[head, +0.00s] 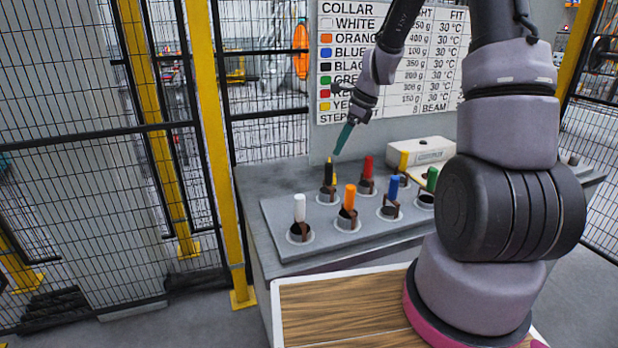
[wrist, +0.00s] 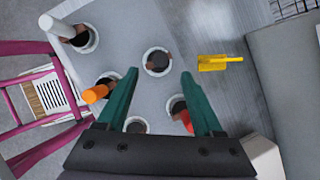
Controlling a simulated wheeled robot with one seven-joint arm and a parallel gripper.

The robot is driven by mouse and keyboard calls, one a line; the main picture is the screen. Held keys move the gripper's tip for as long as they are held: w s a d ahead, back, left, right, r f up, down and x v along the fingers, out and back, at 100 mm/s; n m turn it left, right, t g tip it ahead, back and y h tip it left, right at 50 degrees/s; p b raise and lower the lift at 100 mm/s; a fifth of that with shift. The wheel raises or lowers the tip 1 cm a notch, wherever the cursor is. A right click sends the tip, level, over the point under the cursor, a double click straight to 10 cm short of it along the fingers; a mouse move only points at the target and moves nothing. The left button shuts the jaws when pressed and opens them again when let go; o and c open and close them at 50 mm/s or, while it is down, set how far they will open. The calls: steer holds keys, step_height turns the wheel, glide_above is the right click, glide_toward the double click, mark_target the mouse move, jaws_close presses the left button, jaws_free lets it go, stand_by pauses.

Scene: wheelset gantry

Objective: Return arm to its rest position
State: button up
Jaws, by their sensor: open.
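My gripper (head: 345,139) hangs in the air above the back left of the collar tray (head: 285,250), its teal fingers pointing down. In the wrist view its two fingers (wrist: 158,85) are spread apart with nothing held between them. The tray bears a white peg (head: 299,207), an orange peg (head: 349,196), a black peg (head: 328,172), a red peg (head: 367,167), a blue peg (head: 394,187) and a green peg (head: 432,179), each upright in a ringed hole. In the wrist view, the black peg's hole (wrist: 157,62) lies between and beyond the fingertips.
A yellow piece (wrist: 218,63) sits on the bench beside the tray. A white box (head: 433,151) stands at the back right. A collar chart (head: 345,90) stands behind the bench. A yellow post (head: 212,130) and mesh fence are at left.

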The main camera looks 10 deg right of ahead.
steer(key=s+r+n+t+h, duration=0.1)
steer(key=s+r+n, duration=0.45)
steer(key=r, duration=0.35)
steer(key=s+r+n+t+h, duration=0.1)
steer(key=s+r+n+t, duration=0.1)
steer(key=s+r+n, duration=0.5)
steer(key=s+d+r+n+t, duration=0.1)
steer(key=s+r+n, duration=0.1)
steer(key=s+r, duration=0.2)
steer(key=s+d+r+n+t, duration=0.1)
steer(key=s+r+n, duration=0.2)
steer(key=s, duration=0.6)
steer(key=shift+d+r, duration=0.3)
steer(key=shift+r, duration=0.5)
